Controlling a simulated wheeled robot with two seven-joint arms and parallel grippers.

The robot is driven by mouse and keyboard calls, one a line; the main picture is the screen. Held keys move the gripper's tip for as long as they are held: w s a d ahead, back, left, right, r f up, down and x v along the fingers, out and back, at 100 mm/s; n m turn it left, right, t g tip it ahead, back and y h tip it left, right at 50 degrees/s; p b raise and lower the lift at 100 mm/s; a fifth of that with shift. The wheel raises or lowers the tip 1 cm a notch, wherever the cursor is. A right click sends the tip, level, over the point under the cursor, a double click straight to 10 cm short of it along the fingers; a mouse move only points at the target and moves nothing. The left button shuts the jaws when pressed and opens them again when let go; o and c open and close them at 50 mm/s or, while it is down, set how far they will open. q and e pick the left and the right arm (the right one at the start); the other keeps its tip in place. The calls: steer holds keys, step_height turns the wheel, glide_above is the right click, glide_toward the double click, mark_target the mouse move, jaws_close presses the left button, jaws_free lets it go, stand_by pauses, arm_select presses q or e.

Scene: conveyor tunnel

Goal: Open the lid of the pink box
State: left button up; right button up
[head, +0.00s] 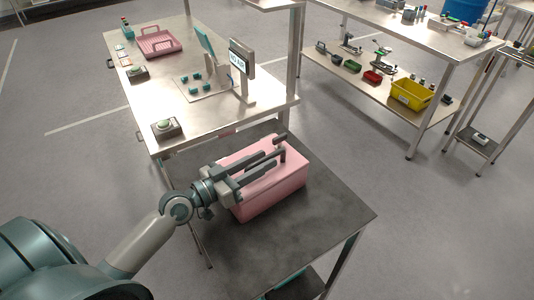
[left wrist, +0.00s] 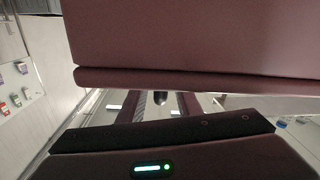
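The pink box (head: 272,201) stands on a dark table in the head view. Its lid appears to be down, and my gripper covers part of it. My left gripper (head: 277,154) reaches in from the left over the box top, with its two long fingers apart. A small dark upright part shows by the fingertips; I cannot tell whether it touches them. In the left wrist view, a large dim pinkish surface (left wrist: 195,40) with a rim fills the top. The fingers (left wrist: 162,104) show below it, apart, with a dark knob between them. My right gripper is not in view.
The dark table (head: 325,222) has bare room right of and in front of the box. Behind it is a metal workbench (head: 208,112) with a pink tray (head: 160,51), a small screen (head: 240,62) and button boxes. A shelf with a yellow bin (head: 411,96) stands at the back right.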

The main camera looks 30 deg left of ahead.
arm_select(q)
steer(key=shift+p+x, duration=0.3)
steer(key=shift+x, duration=0.9)
jaws_close()
steer(key=shift+r, duration=0.1)
